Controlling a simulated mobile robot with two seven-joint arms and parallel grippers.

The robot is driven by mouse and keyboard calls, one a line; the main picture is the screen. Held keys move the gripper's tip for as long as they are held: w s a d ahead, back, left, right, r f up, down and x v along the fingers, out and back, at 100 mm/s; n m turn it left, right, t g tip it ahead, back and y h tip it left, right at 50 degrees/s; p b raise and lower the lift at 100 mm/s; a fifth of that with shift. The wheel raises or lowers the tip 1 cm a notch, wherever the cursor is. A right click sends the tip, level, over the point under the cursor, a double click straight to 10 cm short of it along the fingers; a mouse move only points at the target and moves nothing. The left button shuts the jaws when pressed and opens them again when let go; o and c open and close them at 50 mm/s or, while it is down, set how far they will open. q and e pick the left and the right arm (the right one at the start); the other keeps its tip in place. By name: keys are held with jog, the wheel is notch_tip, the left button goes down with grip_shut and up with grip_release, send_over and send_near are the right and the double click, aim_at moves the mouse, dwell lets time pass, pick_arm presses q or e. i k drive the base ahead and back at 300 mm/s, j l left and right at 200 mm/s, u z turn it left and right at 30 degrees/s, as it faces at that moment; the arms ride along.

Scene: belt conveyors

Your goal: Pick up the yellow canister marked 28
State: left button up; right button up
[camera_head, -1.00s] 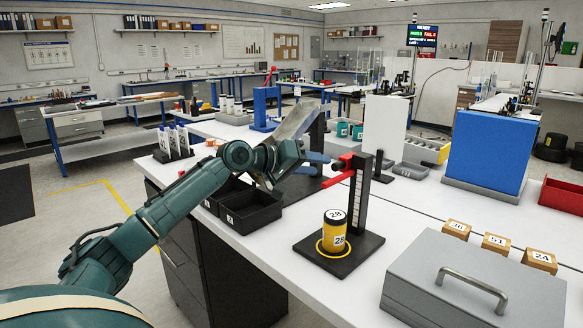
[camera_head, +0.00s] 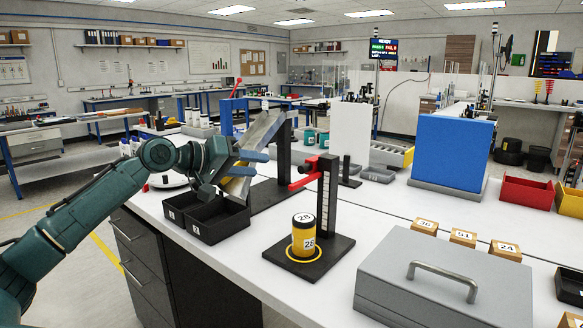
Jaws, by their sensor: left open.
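My right gripper is not in view.
Black bins (camera_head: 214,219) sit below my left gripper. A grey case (camera_head: 440,285) with a handle lies right of the canister. Small numbered boxes (camera_head: 462,237) stand behind the case. A blue block (camera_head: 450,150) and a red bin (camera_head: 526,193) stand farther right.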

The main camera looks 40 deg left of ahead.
aim_at(304, 224)
jog(key=k+j, duration=0.25)
jog(key=k, duration=0.2)
jog(key=k+j, duration=0.3)
jog(key=k, duration=0.2)
